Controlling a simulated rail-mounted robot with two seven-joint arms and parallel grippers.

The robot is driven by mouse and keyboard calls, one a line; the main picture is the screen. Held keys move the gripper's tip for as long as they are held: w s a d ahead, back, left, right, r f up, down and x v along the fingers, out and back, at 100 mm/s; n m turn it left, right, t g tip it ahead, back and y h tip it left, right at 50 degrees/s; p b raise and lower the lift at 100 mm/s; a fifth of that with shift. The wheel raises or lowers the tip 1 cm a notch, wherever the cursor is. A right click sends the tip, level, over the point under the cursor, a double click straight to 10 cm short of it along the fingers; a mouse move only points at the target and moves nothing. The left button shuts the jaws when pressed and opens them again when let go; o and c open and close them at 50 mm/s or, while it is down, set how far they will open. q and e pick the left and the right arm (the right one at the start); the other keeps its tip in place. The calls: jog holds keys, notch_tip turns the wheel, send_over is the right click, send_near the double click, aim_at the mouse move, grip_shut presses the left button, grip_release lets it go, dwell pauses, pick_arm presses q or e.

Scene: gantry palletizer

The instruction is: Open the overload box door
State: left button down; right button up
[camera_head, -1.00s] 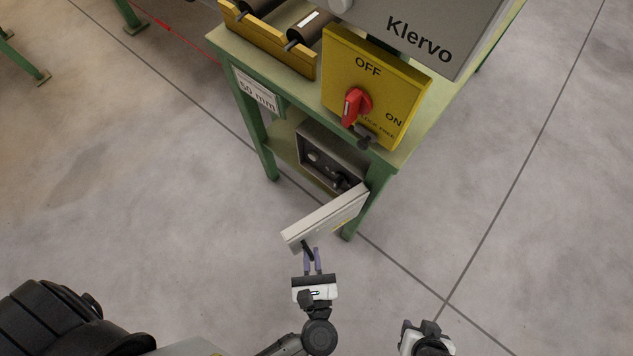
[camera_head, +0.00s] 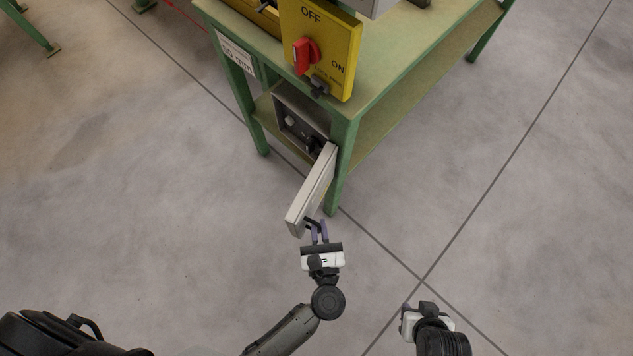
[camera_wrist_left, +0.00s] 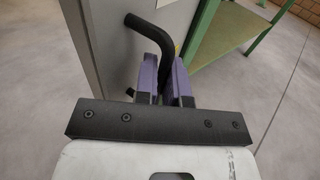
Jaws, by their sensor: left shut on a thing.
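The overload box (camera_head: 295,124) is a grey box with its front open, mounted under the tabletop of the green bench. Its light grey door (camera_head: 313,189) stands swung well out from the box, toward my side. My left gripper (camera_head: 317,229) is shut on the black door handle (camera_head: 311,222) near the door's free edge. In the left wrist view the purple fingers (camera_wrist_left: 163,82) close around the bent black handle (camera_wrist_left: 150,33), against the grey door panel (camera_wrist_left: 100,50). My right gripper (camera_head: 424,312) is low at the right, away from the box; its fingers are not clear.
A yellow switch panel (camera_head: 330,50) with a red knob (camera_head: 305,55) sits above the box on the green bench (camera_head: 395,60). A bench leg (camera_head: 337,185) stands just right of the door. The floor in front is clear.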

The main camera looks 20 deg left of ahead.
pick_arm(q)
jog(key=shift+f, duration=0.1)
dwell(0.3)
jog(key=c, duration=1.2)
grip_release()
jog(key=shift+w, duration=0.15)
jog(key=shift+c, duration=0.2)
jog(key=p+v, duration=0.3)
jog(key=v, duration=1.1)
jog(key=shift+w, duration=0.1)
